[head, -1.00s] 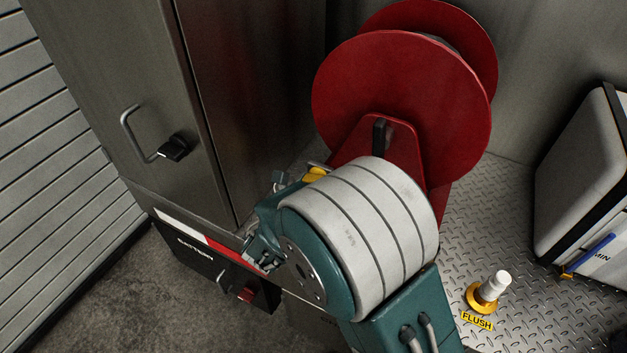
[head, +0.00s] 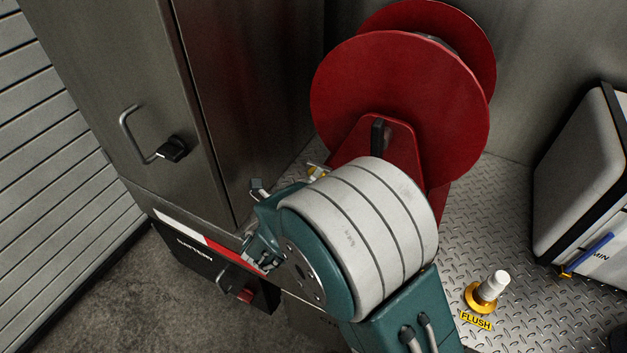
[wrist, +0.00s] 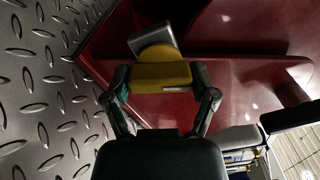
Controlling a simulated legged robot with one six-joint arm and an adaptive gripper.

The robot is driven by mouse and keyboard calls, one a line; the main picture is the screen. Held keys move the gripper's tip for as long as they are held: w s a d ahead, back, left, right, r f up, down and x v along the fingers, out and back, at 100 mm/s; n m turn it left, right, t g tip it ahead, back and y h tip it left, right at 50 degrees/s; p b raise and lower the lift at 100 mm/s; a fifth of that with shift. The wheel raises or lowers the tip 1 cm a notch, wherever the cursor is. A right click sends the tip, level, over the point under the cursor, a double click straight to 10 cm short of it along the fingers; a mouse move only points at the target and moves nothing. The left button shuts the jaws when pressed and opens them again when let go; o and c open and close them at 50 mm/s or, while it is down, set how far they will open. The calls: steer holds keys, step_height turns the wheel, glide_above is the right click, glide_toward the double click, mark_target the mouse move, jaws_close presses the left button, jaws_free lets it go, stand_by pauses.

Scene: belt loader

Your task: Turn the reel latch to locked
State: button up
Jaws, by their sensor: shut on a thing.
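The reel latch shows in the wrist view as a yellow handle (wrist: 161,76) with a grey metal piece (wrist: 152,39) above it, against the red reel stand. My gripper (wrist: 162,84) is shut on the yellow handle, with one finger at each side of it. My arm hides the rest of the latch and most of the gripper there. I cannot tell from the markings which position the latch is in.
The red reel (head: 400,105) stands behind my arm on the tread plate floor (head: 470,215). A steel cabinet (head: 150,75) with a handle is at the left, above a battery box (head: 205,258). A flush valve (head: 487,290) and a white case (head: 590,180) are at the right.

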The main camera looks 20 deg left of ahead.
steer(key=shift+a+n, duration=0.15)
steer(key=shift+n, duration=1.75)
steer(key=o, duration=0.9)
steer(key=shift+f, duration=0.1)
steer(key=shift+c, duration=0.2)
steer(key=shift+o, duration=0.8)
steer(key=shift+a, duration=0.25)
